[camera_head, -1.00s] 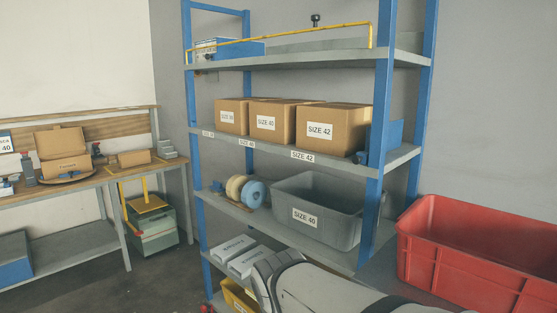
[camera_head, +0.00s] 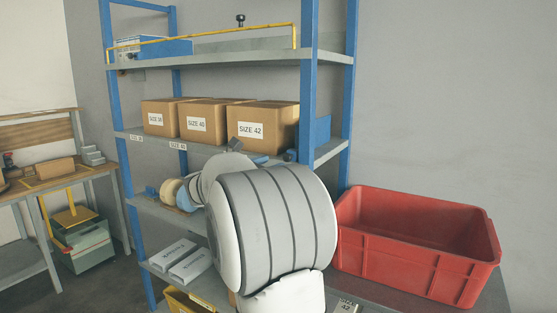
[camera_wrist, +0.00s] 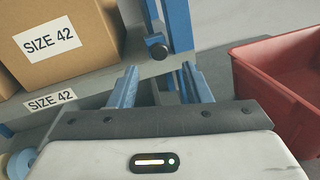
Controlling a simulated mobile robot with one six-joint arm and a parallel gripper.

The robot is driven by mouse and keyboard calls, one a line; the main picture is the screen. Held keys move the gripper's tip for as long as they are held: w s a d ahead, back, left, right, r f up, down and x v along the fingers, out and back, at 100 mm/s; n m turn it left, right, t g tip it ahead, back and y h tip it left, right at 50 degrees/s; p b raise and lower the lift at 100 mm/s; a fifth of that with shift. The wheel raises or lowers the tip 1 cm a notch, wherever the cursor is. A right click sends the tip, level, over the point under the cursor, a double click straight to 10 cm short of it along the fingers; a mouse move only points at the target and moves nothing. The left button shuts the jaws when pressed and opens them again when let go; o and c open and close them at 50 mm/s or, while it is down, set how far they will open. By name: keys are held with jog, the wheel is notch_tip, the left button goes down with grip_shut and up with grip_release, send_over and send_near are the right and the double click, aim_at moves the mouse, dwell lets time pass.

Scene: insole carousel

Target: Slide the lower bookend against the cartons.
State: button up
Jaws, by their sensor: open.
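The blue bookend (camera_head: 322,130) stands on the middle shelf, right of the cartons and partly hidden by the front blue post in the head view. A dark round knob (camera_wrist: 157,47) shows low beside the blue uprights in the wrist view. The SIZE 42 carton (camera_head: 262,114) is the rightmost of three cartons; it also fills the upper left of the wrist view (camera_wrist: 75,65). Whether bookend and carton touch is hard to tell. My gripper (camera_wrist: 160,85) is open and empty, with its fingers near the shelf edge, below the knob and right of the carton.
The front blue post (camera_head: 307,90) stands close to my gripper. A red crate (camera_head: 420,245) is at the right and its rim shows in the wrist view (camera_wrist: 275,42). My arm hides much of the lower shelves. A workbench (camera_head: 60,178) stands at the left.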

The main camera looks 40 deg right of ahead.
aim_at(286, 159)
jog(key=p+x, duration=0.1)
jog(key=x, duration=0.5)
jog(key=shift+d, duration=0.25)
jog(key=shift+w+f, duration=0.1)
grip_shut()
